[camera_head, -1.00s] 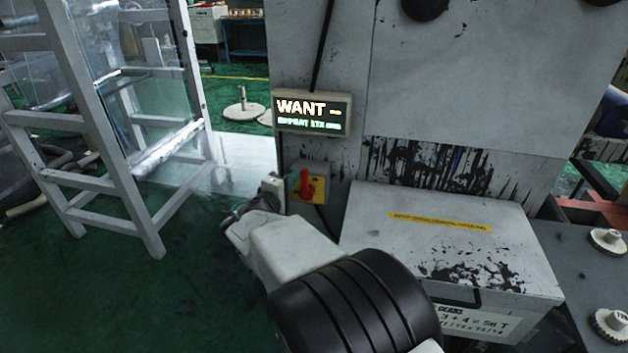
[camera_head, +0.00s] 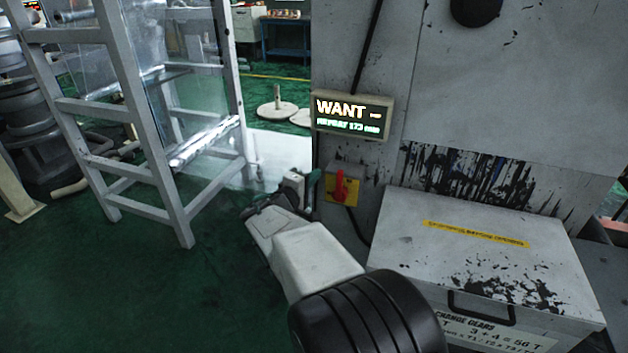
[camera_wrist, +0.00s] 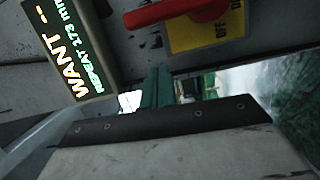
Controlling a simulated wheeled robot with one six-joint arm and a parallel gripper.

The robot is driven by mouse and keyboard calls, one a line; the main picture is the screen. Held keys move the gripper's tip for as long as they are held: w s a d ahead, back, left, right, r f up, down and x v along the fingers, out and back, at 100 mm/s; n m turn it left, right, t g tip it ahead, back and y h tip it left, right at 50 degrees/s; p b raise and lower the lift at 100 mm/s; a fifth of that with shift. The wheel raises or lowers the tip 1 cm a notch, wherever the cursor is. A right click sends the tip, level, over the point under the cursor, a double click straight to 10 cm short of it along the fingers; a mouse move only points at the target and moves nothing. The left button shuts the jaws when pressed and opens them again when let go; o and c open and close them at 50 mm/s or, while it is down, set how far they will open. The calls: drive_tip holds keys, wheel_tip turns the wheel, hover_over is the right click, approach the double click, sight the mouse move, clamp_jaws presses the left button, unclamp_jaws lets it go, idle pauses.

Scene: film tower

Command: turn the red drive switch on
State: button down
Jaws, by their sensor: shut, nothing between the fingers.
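The red drive switch handle (camera_head: 340,186) sits on a yellow plate (camera_head: 354,192) on the grey machine front, below the lit display. It appears upright in the head view. In the wrist view the red handle (camera_wrist: 172,12) is at the top, cut off by the frame edge, and the yellow plate (camera_wrist: 195,38) bears the words OFF and ON. My gripper (camera_head: 313,184) is just left of the switch in the head view.
The lit display (camera_head: 350,115) reading WANT hangs above the switch. A grey change gears box (camera_head: 480,245) stands right of it, close to my arm. A pale frame rack (camera_head: 150,150) stands left. Green floor (camera_head: 110,290) is clear at lower left.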

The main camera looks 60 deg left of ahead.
drive_tip(key=v, duration=1)
drive_tip(key=shift+w+f, duration=0.1)
